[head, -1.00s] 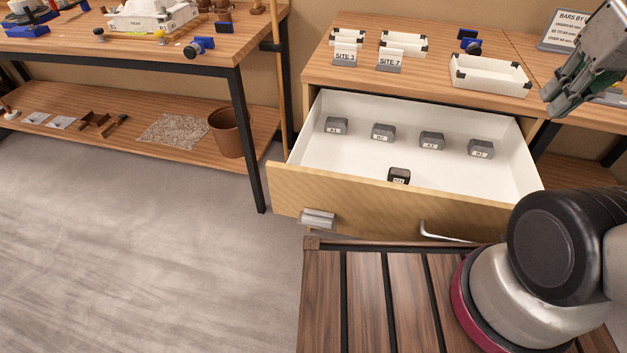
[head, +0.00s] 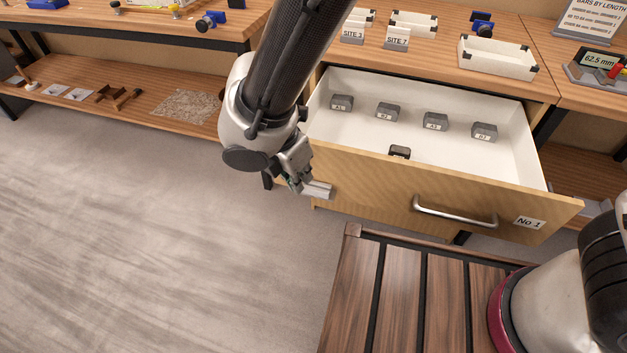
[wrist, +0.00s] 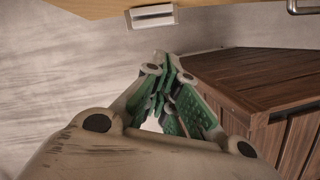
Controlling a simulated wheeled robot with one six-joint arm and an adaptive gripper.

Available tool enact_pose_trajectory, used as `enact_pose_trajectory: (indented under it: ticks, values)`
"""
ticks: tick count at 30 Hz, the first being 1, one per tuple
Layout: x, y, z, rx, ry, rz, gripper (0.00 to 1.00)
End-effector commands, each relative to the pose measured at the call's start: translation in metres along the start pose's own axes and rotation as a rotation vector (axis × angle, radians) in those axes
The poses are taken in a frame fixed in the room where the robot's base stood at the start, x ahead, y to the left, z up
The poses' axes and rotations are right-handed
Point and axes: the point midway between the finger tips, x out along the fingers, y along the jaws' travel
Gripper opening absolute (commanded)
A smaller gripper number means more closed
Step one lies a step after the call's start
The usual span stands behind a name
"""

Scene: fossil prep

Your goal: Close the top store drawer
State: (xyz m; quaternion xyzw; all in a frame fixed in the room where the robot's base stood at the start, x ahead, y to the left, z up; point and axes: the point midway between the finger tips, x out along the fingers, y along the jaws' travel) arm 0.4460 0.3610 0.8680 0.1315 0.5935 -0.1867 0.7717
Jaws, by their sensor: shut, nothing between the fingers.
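The top store drawer, labelled "No 1", stands pulled open. Its wooden front (head: 385,185) faces me and its white inside holds several small grey labelled blocks. A bar handle (head: 455,212) is on the front. A small metal block (head: 318,190) is at the left part of the front; it also shows in the wrist view (wrist: 152,17). My gripper (head: 292,182) is at the left end of the drawer front, beside the metal block. In the wrist view its green-padded fingers (wrist: 165,80) are shut with nothing between them. Whether they touch the front I cannot tell.
The cabinet top (head: 430,65) carries white trays (head: 497,57), "SITE" signs and a blue clamp. A gauge reading 62.5 mm (head: 600,62) stands at the right. A workbench with a lower shelf (head: 140,95) is at the left. The floor (head: 150,240) at the left is clear.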

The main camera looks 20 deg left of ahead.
Motion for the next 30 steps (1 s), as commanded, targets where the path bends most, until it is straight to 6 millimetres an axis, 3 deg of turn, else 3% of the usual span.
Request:
enact_pose_trajectory:
  ticks: [3,11,17,27,30]
  values:
    - [-0.012,0.031,-0.005,-0.204,0.014,0.088,0.0]
    - [-0.01,0.039,-0.009,-0.411,0.014,0.125,0.0]
    - [0.019,0.042,-0.009,-0.413,0.013,0.121,0.0]
    - [0.09,0.049,-0.011,-0.409,0.015,0.119,0.0]
    - [0.09,0.058,0.005,-0.404,0.015,0.125,0.0]
